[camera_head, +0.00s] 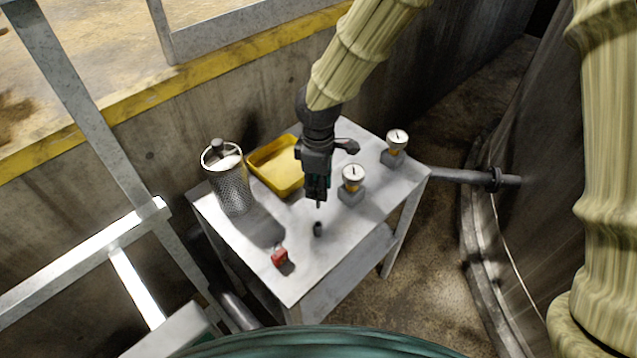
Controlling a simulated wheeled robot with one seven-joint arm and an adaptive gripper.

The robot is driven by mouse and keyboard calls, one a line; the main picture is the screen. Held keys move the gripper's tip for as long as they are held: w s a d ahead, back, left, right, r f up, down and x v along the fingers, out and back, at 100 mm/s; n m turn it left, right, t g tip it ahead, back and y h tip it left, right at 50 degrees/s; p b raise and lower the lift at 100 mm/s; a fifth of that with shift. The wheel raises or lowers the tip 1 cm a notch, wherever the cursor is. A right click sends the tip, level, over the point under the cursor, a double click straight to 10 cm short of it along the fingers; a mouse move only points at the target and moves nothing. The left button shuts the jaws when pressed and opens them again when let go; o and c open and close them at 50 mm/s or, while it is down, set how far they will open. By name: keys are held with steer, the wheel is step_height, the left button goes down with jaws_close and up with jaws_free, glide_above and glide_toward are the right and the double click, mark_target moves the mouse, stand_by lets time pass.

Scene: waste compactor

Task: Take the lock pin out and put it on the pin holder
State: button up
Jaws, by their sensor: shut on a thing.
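My gripper (317,188) points down above the middle of the grey table. A short dark upright cylinder (317,229), which looks like the pin holder, stands on the table just below the tip. The tip appears apart from it, with a small gap. A perforated metal canister (232,190) with a dark knob on its lid stands at the table's left.
A pipe (465,176) runs right from the table. Metal railings are at left.

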steer(key=shift+s+f+b, duration=0.45)
steer(key=shift+s+f, duration=0.15)
steer(key=shift+f, duration=0.15)
steer(key=shift+w+f+b, duration=0.2)
steer(key=shift+f+b, duration=0.05)
steer(key=shift+f, duration=0.35)
steer(key=shift+w+f+b, duration=0.15)
steer(key=shift+f+b, duration=0.05)
steer(key=shift+f, duration=0.4)
steer(key=shift+s+f+b, duration=0.2)
steer(key=shift+f+b, duration=0.1)
steer(key=shift+f, duration=0.2)
steer(key=shift+w, duration=0.15)
steer(key=shift+p, duration=0.7)
steer(key=shift+f+b, duration=1.25)
steer(key=shift+f, duration=1.6)
stand_by(1.1)
stand_by(0.3)
